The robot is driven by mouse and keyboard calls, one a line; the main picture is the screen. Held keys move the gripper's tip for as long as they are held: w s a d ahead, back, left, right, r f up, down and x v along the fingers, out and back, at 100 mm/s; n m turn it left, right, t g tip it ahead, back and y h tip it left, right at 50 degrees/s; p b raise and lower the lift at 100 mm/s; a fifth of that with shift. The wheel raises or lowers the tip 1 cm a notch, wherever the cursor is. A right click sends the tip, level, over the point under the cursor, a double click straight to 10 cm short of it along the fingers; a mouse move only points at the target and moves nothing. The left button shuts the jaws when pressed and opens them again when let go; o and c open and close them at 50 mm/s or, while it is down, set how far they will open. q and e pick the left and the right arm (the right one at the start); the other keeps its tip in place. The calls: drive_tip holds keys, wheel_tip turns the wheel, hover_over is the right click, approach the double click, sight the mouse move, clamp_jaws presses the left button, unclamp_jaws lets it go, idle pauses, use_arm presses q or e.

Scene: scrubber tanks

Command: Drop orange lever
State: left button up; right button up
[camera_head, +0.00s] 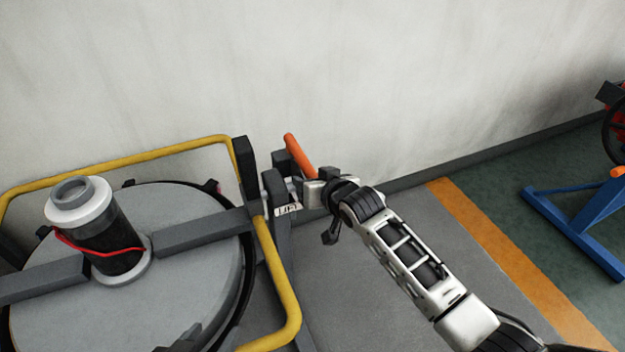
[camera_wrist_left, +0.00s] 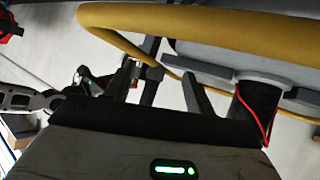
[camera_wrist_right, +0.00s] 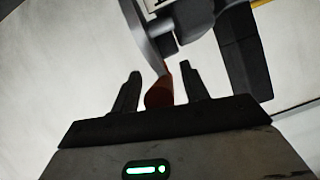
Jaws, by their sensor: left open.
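The orange lever (camera_head: 300,156) stands tilted at the bracket beside the tank, against the wall. My right gripper (camera_head: 297,190) is at the lever's lower part. In the right wrist view the lever (camera_wrist_right: 160,95) appears dark red, with its end between the two spread fingers (camera_wrist_right: 158,85); no firm contact shows. My left gripper (camera_wrist_left: 158,90) is open and empty, near the yellow rail and tank in the left wrist view. My right arm and gripper also show at the left of that view.
A round grey tank lid (camera_head: 190,270) carries a dark cylinder (camera_head: 105,235) with a red wire. A yellow rail (camera_head: 278,270) surrounds it. A blue stand (camera_head: 580,225) is at far right. Grey floor (camera_head: 345,290) lies open right of the tank.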

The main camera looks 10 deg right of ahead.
drive_tip(key=p+v, duration=0.2)
drive_tip(key=v, duration=1.4)
drive_tip(key=shift+f, duration=0.15)
drive_tip(key=s+d+f, duration=0.1)
drive_tip(key=s+f, duration=0.4)
drive_tip(key=s, duration=0.3)
drive_tip(key=s+d+f+g+h, duration=0.1)
drive_tip(key=s+f, duration=0.5)
drive_tip(key=s, duration=0.2)
drive_tip(key=shift+h, duration=0.3)
drive_tip(key=shift+s, duration=0.1)
